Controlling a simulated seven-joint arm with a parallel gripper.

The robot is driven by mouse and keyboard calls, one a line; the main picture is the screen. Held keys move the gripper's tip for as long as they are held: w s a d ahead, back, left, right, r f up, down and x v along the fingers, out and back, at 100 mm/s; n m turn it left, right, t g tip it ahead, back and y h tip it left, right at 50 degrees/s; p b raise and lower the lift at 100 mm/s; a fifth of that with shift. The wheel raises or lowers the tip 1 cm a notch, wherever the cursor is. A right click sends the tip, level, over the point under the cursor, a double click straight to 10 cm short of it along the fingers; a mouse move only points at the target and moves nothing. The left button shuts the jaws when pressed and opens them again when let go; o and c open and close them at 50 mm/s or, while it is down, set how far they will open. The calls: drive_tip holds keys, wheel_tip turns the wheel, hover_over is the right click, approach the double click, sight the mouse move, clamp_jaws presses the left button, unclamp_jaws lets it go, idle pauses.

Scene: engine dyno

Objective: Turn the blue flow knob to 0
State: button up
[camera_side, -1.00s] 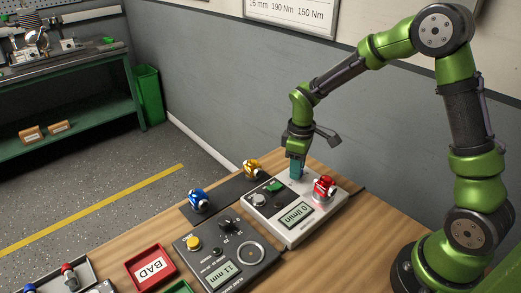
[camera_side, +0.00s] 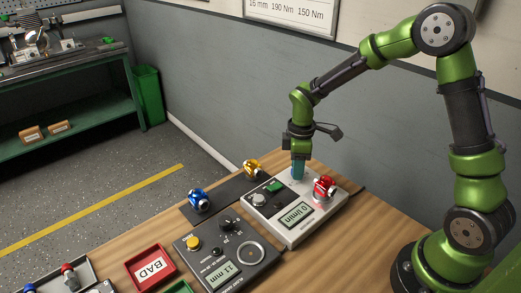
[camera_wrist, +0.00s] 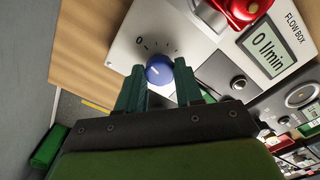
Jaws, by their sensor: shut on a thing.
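The blue flow knob (camera_wrist: 159,69) sits on the pale flow box (camera_wrist: 125,45), with a printed scale around it and a 0 at the scale's upper left. A light pointer mark shows on the knob, slanting toward the upper left; its exact alignment with the scale is hard to tell. My gripper (camera_wrist: 160,76) has a green finger on each side of the knob and is shut on it. In the side view my gripper (camera_side: 298,176) points down at the back of the flow box, hiding the knob. The box's display (camera_wrist: 266,47) reads 0 l/min.
A red part (camera_side: 324,187) stands on the flow box close beside my gripper. A yellow part (camera_side: 251,168) and a blue part (camera_side: 198,199) stand on a dark mat. A dark box (camera_side: 225,258) with a display and a red BAD tray (camera_side: 150,267) are nearer the front.

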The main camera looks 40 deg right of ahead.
drive_tip(key=o, duration=1)
drive_tip(key=shift+o, duration=0.2)
wheel_tip(320, 180, up, 17)
